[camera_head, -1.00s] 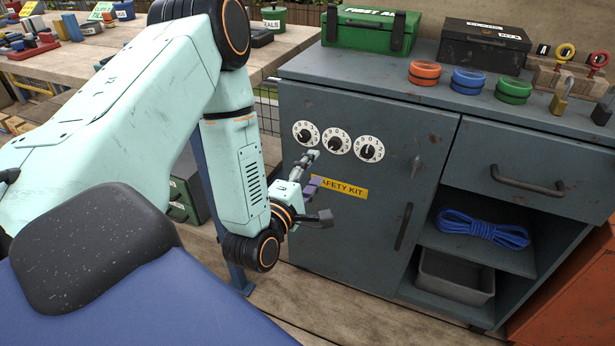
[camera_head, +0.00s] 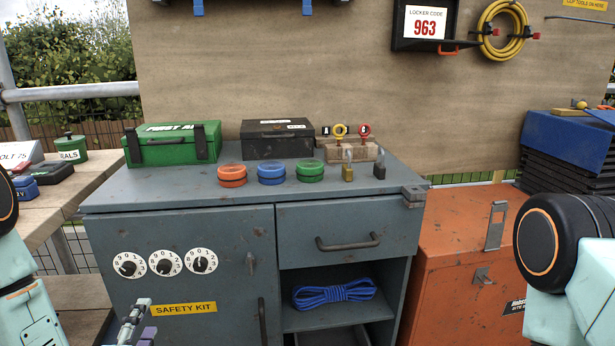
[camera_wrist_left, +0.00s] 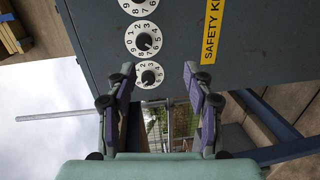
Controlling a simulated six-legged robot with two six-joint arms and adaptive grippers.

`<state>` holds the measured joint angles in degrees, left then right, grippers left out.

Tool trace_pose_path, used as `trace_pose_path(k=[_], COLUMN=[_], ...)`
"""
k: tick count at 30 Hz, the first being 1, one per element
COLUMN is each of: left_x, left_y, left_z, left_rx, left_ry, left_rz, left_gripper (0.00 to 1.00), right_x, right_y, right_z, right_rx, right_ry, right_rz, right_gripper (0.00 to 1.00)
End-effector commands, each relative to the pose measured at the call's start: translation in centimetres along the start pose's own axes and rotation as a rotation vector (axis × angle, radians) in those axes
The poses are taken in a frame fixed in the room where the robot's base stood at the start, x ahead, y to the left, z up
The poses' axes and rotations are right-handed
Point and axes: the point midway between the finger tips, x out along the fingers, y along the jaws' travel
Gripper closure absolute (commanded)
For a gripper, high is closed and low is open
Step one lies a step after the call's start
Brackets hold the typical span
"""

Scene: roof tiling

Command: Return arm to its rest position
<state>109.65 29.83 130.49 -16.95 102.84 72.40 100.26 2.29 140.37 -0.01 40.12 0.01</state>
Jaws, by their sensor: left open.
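My left gripper (camera_head: 141,332) shows at the lower left of the head view, in front of the grey cabinet (camera_head: 108,225) and below its dials. In the left wrist view the left gripper's two fingers (camera_wrist_left: 161,88) are apart with nothing between them. The left dial (camera_head: 129,265), middle dial (camera_head: 165,263) and right dial (camera_head: 203,261) are on the cabinet door, above the yellow SAFETY KIT label (camera_head: 184,308). The gripper touches none of them in view. Part of my right arm shows at the right edge; its gripper is out of the picture.
An orange chest (camera_head: 455,265) stands to the right. A board with a locker code sign (camera_head: 425,22) is behind.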

Motion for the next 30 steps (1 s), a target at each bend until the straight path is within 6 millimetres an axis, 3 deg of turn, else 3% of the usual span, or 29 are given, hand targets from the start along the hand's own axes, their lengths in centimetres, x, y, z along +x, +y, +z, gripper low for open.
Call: trace_pose_path(k=[5,8,11,15,18,21,24,30], left_x=[-1.7,-4.3,-8.1,-15.7,-22.1,-26.3,-27.7,-28.3], left_y=[-6.0,-9.2,-12.0,-14.7,-14.9,-14.2,-13.6,-13.5], left_z=[1.6,3.0,4.4,5.8,6.0,5.9,5.9,5.9], left_rx=[0.369,0.59,0.808,1.091,1.242,1.302,1.333,1.345], left_ry=[-0.105,-0.239,-0.423,-0.768,-1.034,-1.178,-1.22,-1.239], left_rz=[-0.283,-0.452,-0.613,-0.82,-0.942,-1.019,-1.032,-1.036], left_gripper=[0.48,0.48,0.48,0.48,0.48,0.48,0.48,0.48], right_x=[-0.2,-0.9,-2.0,-4.1,-6.0,-7.7,-8.7,-9.1], right_y=[0.0,0.0,0.0,0.0,0.0,-0.1,-0.1,-0.1], right_z=[0.0,0.0,0.0,0.0,0.0,0.0,0.0,0.0], right_rx=[0.0,0.0,0.0,0.0,0.0,0.0,0.0,0.0], right_ry=[0.0,0.0,0.0,0.0,0.0,0.0,0.0,0.0], right_rz=[0.0,0.0,0.0,0.0,0.0,0.0,0.0,0.0], right_gripper=[0.6,0.6,0.6,0.6,0.6,0.6,0.6,0.6])
